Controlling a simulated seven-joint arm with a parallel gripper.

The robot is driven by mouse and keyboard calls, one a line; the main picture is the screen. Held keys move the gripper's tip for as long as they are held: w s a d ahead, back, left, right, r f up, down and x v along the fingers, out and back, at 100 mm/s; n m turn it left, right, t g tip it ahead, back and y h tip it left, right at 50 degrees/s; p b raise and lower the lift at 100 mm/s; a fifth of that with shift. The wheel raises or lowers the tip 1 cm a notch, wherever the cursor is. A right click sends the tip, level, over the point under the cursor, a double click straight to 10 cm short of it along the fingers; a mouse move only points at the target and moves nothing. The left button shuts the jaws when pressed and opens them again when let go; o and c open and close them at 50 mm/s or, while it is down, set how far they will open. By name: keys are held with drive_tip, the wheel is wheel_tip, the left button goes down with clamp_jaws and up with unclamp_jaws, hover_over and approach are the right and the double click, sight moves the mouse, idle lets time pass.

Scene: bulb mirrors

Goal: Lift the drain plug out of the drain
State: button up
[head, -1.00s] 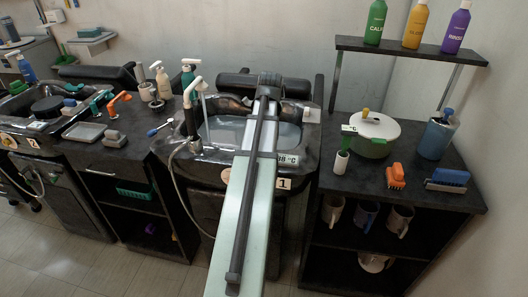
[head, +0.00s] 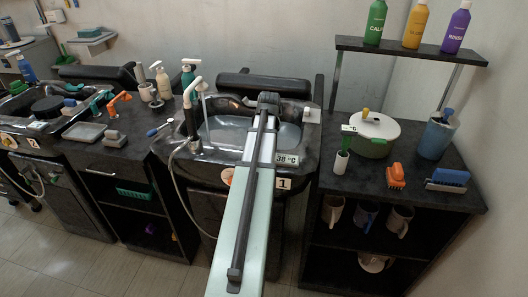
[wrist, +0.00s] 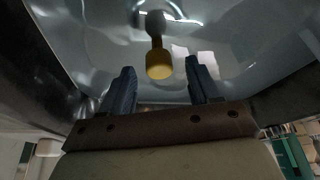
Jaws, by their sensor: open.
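The drain plug (wrist: 158,66) shows in the wrist view as a yellow knob on a dark stem, with a dark round part at the stem's far end. The basin (wrist: 235,60) around it is glossy and holds water; its water surface also shows in the head view (head: 225,130). My gripper (wrist: 160,64) is open, with one dark finger left and one right of the knob in the picture. The knob appears between the fingertips, with gaps on both sides; I cannot tell whether it is at their depth. In the head view my arm hides the plug and the fingers.
A tap (head: 190,95) stands at the basin's left edge. A 38 °C display (head: 287,159) sits on the front rim beside my arm.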

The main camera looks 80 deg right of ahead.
drive_tip(key=shift+x, duration=1.4)
drive_tip(key=shift+c, duration=0.2)
clamp_jaws()
